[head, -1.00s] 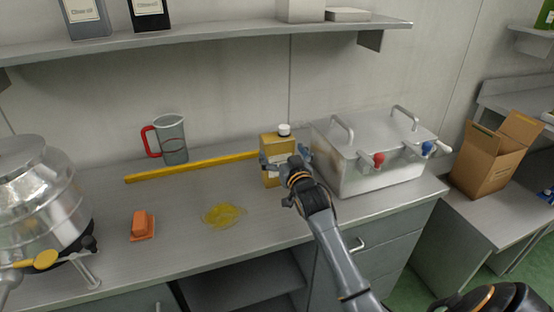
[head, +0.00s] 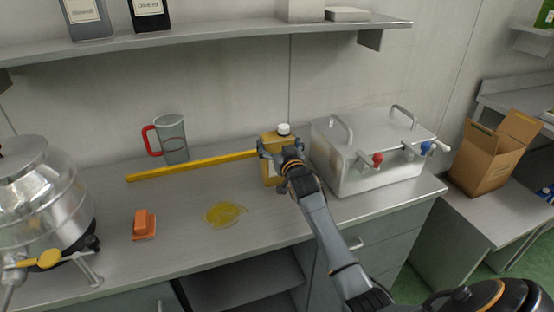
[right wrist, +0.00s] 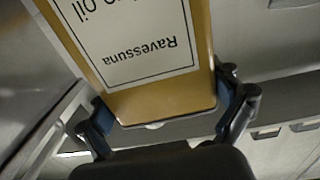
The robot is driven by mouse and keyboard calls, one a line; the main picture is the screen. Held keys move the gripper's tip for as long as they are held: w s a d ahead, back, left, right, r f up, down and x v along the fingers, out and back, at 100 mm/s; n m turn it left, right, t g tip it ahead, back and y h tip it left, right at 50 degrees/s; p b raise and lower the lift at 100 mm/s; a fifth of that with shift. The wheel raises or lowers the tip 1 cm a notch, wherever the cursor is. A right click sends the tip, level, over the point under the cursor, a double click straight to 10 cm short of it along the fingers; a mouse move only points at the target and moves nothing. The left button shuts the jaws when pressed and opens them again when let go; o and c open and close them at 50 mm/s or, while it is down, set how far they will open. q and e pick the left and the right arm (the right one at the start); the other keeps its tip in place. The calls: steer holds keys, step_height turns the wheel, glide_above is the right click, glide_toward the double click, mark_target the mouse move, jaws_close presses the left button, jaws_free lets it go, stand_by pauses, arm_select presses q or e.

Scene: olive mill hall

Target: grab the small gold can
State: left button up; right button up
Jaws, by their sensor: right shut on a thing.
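The small gold can (head: 270,144) has a white cap and stands on the steel counter, left of the steel tank. My right gripper (head: 277,150) is at its upper front and covers much of it. In the right wrist view the can (right wrist: 155,91) fills the upper middle, its white label reading "Ravessuna". The gripper fingers (right wrist: 165,110) are on both sides of it, shut on it. My left gripper is not in view.
A steel tank (head: 375,180) with red and blue taps stands close right of the can. A shelf (head: 220,32) runs above.

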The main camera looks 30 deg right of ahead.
steer(key=shift+r, duration=0.25)
steer(key=shift+c, duration=0.8)
steer(key=shift+w+f, duration=0.1)
